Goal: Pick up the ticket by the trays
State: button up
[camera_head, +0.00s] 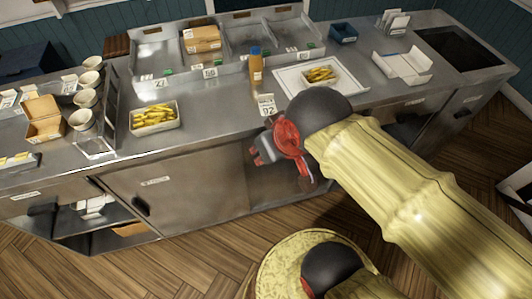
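A white ticket marked 92 (266,105) stands near the front edge of the steel counter, between two trays of yellow fries. One is the left fries tray (152,125); the other is the right fries tray (319,85), on a white sheet. My gripper (268,158), red and grey, is in front of the counter edge, just below the ticket in the picture and apparently apart from it. My arm hides part of the gripper, and its finger opening is not clear. Smaller tickets marked 21 (160,83) and 68 (210,72) sit along the front of the divided steel bins.
An orange bottle with a blue cap (256,68) stands just behind the ticket. The divided bins (175,72) line the back. Several white cups (84,98) and an open brown box (43,118) are at left. A white open box (403,66) is at right. Counter between the left tray and the ticket is clear.

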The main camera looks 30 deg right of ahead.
aim_at(267, 105)
jog(key=i+j+z, duration=0.1)
jog(key=z, duration=1.8)
jog(key=k+j+z, duration=0.1)
jog(key=j+z, duration=0.3)
jog(key=k+j+z, duration=0.1)
jog(key=z, duration=0.3)
jog(key=k+j+z, duration=0.15)
jog(key=j+z, duration=0.25)
jog(key=k+j+z, duration=0.15)
jog(key=z, duration=0.25)
jog(key=k+j+z, duration=0.1)
jog(key=k+j, duration=0.15)
jog(key=k, duration=0.15)
jog(key=k+j, duration=0.25)
jog(key=k, duration=0.15)
jog(key=z, duration=0.05)
